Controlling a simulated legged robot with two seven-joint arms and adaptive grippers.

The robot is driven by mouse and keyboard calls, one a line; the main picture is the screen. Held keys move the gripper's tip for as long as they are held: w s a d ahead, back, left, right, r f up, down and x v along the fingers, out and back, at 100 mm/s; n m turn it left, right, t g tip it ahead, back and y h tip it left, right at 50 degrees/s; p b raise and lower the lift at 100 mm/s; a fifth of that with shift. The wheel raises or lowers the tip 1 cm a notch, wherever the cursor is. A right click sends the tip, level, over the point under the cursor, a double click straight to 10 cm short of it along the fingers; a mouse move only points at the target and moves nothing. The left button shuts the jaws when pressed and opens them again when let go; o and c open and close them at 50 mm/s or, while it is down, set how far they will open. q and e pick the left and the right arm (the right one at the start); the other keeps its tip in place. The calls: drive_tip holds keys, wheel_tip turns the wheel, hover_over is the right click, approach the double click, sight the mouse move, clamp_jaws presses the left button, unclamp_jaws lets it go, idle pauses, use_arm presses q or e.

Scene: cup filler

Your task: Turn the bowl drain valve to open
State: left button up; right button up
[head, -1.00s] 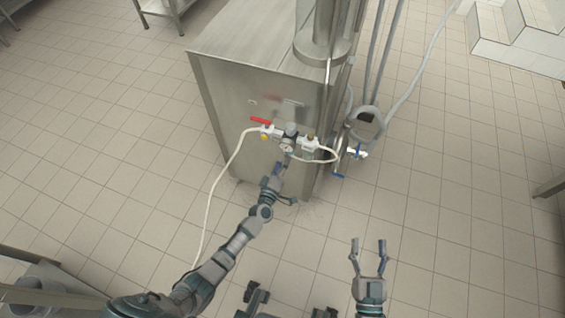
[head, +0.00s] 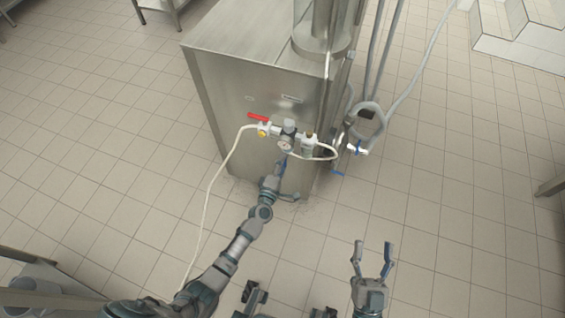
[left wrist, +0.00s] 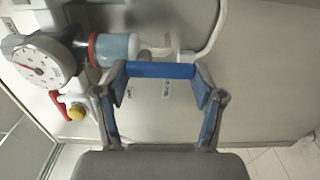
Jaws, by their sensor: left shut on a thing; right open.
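My left gripper (head: 284,178) is low at the front of the steel cabinet, just below the pressure gauge (head: 286,146). In the left wrist view its two fingers are on either side of a blue bar-shaped handle (left wrist: 160,70), and it is shut on it. What this handle joins to is not clear there, so I cannot tell whether it is the drain valve. A white valve with a blue handle (head: 358,150) and another blue handle (head: 338,174) show at the cabinet's right side. My right gripper (head: 372,246) is open and empty above the floor.
The steel cabinet (head: 240,80) carries a red lever (head: 258,118), a yellow knob (head: 263,133) and white hoses. The gauge (left wrist: 40,62) and red lever (left wrist: 62,103) are close at left in the wrist view. Grey pipes run behind at right. The tiled floor (head: 450,220) at right is clear.

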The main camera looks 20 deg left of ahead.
use_arm(q)
drive_tip(key=shift+s+a+f, duration=0.1)
drive_tip(key=shift+f, duration=0.2)
drive_tip(key=o, duration=1.1)
drive_tip(key=shift+o, duration=0.2)
drive_tip(key=shift+r, duration=0.1)
drive_tip(key=s, duration=1.1)
drive_tip(key=shift+s+a, duration=0.25)
drive_tip(key=shift+s, duration=0.15)
